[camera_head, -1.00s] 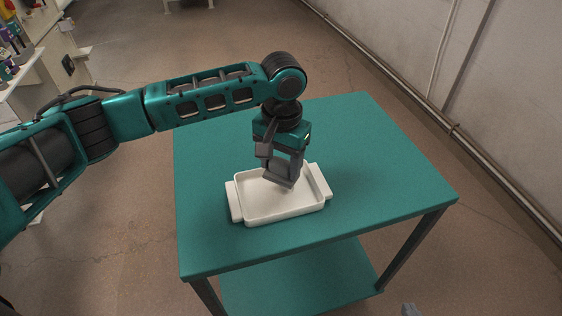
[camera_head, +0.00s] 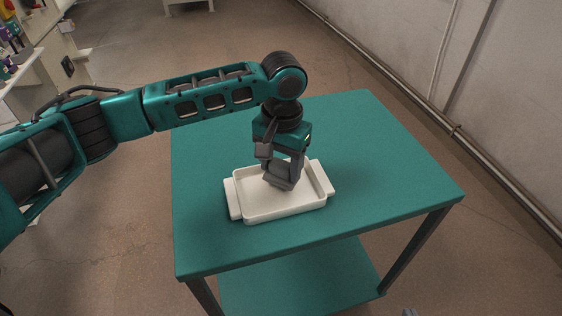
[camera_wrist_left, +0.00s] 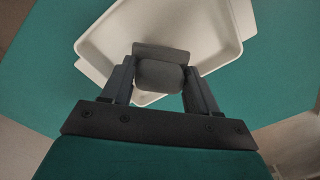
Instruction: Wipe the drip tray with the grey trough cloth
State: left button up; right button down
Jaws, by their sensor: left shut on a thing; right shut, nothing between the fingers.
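The white drip tray (camera_head: 284,208) sits on the teal table, with a flat handle at each end; it also fills the upper part of the left wrist view (camera_wrist_left: 216,24). My left gripper (camera_head: 281,178) points down into the tray and is shut on the grey trough cloth (camera_wrist_left: 160,70). The cloth shows as a dark grey bundle between the fingers in the left wrist view. In the head view the cloth (camera_head: 279,183) is down at the tray floor; whether it touches cannot be told. A small grey tip of my right gripper (camera_head: 409,312) shows at the bottom edge.
The teal table (camera_head: 375,150) is clear around the tray and has a lower shelf (camera_head: 300,280). A pale wall with a pipe runs along the right. A white bench (camera_head: 45,55) with several items stands at the far left.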

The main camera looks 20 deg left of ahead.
pick_arm(q)
jog(key=shift+f, duration=1)
jog(key=shift+w+d+r+p, duration=0.15)
jog(key=shift+w+d+p, duration=0.2)
jog(key=shift+d+p, duration=0.25)
jog(key=shift+w+d+p, duration=0.4)
jog(key=shift+w+d, duration=0.25)
jog(key=shift+d, duration=0.25)
jog(key=shift+p, duration=0.65)
jog(key=shift+s+a+p, duration=0.5)
jog(key=shift+a+p, duration=0.15)
jog(key=shift+p, duration=0.4)
jog(key=shift+s+a+p, duration=0.2)
jog(key=shift+a+p, duration=0.1)
jog(key=shift+s+a+f, duration=0.4)
jog(key=shift+s+a, duration=0.05)
jog(key=shift+a, duration=0.2)
